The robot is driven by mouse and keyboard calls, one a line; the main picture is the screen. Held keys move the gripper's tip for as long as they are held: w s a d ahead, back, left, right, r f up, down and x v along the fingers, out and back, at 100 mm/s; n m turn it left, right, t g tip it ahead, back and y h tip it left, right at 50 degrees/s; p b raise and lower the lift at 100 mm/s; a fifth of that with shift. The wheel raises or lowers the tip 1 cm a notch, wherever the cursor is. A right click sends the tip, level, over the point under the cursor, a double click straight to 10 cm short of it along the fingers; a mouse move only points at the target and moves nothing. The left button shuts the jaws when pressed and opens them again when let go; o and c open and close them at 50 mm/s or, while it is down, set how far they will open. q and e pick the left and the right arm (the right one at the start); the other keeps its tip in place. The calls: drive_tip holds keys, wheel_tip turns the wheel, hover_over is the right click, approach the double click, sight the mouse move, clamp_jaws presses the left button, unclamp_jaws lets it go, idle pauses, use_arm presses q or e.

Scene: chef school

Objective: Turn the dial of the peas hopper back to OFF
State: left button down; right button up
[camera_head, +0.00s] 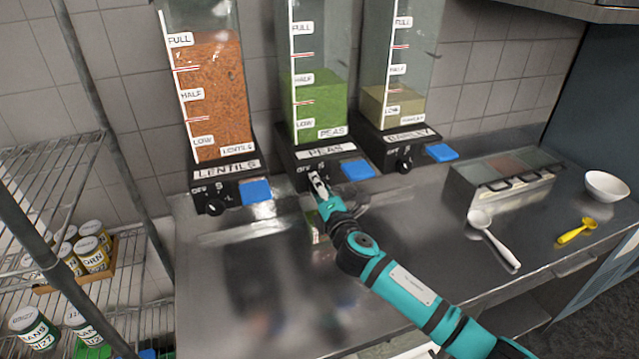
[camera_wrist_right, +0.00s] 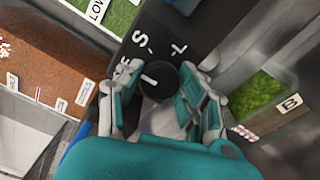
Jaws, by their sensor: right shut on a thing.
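The peas hopper (camera_head: 318,105) is the middle of three clear dispensers, partly filled with green peas, with a black base and a blue lever (camera_head: 357,168). My right gripper (camera_head: 318,185) is at the front of its base and hides the dial in the head view. In the right wrist view, the round black dial (camera_wrist_right: 160,80) sits between the fingers of my right gripper (camera_wrist_right: 165,88), which are shut on it. Its white mark is on the dial's left part, pointing toward the OFF side; S and L labels are above. My left gripper is not in view.
The lentils hopper (camera_head: 210,95) stands left, the barley hopper (camera_head: 395,105) right. A clear container with peas (camera_wrist_right: 262,92) is beside the right finger. A lidded metal container (camera_head: 505,180), white spoon (camera_head: 493,240), yellow scoop (camera_head: 575,233) and bowl (camera_head: 607,187) lie right. The front-left counter is clear.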

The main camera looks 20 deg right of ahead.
drive_tip(key=n+p, duration=0.2)
drive_tip(key=n, duration=0.2)
drive_tip(key=shift+n, duration=0.4)
drive_tip(key=shift+f, duration=0.15)
drive_tip(key=o, duration=1.2)
drive_tip(key=shift+c, duration=0.2)
drive_tip(key=shift+s, duration=0.1)
drive_tip(key=s, duration=1.2)
drive_tip(key=shift+d, duration=0.15)
